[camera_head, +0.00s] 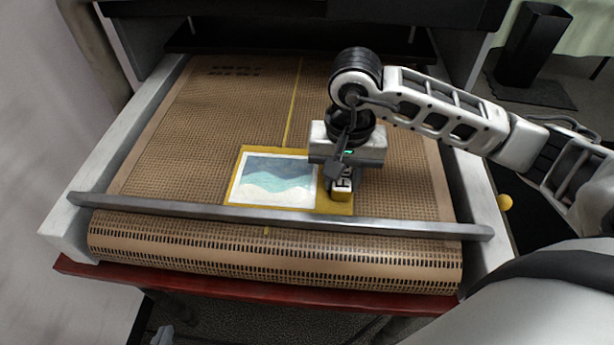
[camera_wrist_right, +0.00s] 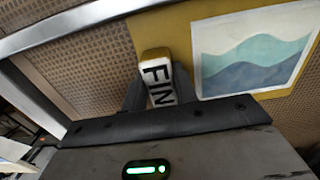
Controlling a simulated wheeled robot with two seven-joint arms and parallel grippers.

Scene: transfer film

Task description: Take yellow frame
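The yellow frame (camera_head: 232,190) lies flat on the brown belt, near its front end, and holds a blue and white wave picture (camera_head: 275,178). In the right wrist view, the frame (camera_wrist_right: 179,32) and picture (camera_wrist_right: 250,48) fill the upper right. A white block (camera_wrist_right: 158,85) with a yellow end and black letters "FIN" rises at the frame's right part; the head view shows it too (camera_head: 342,186). My right gripper (camera_head: 341,172) is over this part, with its dark fingers against both sides of the block. Whether block and frame are joined is unclear.
A grey metal bar (camera_head: 270,217) crosses the belt just in front of the frame. The perforated belt (camera_head: 200,120) is bare behind and left of the frame. Pale side rails (camera_head: 120,140) border it. A dark bin (camera_head: 532,45) stands at the back right.

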